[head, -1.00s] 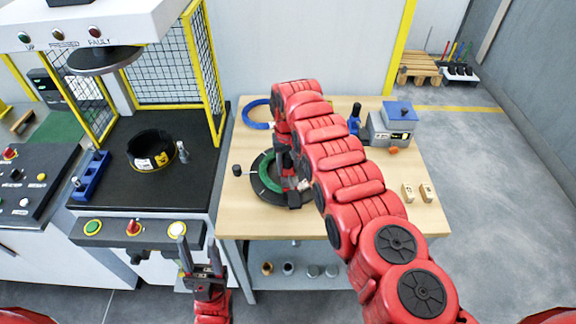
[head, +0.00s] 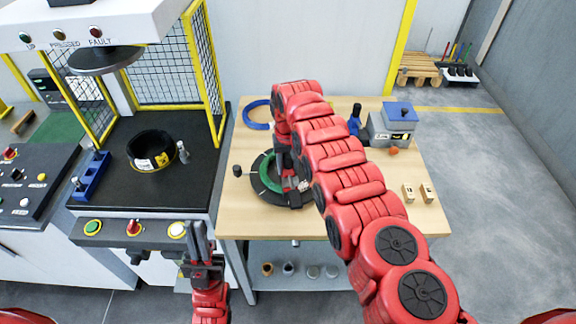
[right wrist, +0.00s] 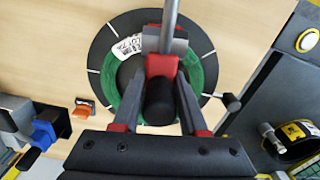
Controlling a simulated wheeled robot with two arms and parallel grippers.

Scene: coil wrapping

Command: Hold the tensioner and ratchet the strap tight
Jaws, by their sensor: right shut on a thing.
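A green coil (head: 266,170) lies flat on a round black plate (head: 262,189) on the wooden table. In the right wrist view the coil (right wrist: 209,75) has a white printed label. I cannot make out the strap. My left gripper (head: 201,232) is empty before the machine, its fingers close together.
A blue ring (head: 256,113) lies behind the plate. A grey-blue box (head: 390,122) and two small wooden blocks (head: 418,193) are on the table's right. The caged press at left holds a black ring (head: 152,149). A black-knobbed handle (head: 237,170) stands at the plate's left.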

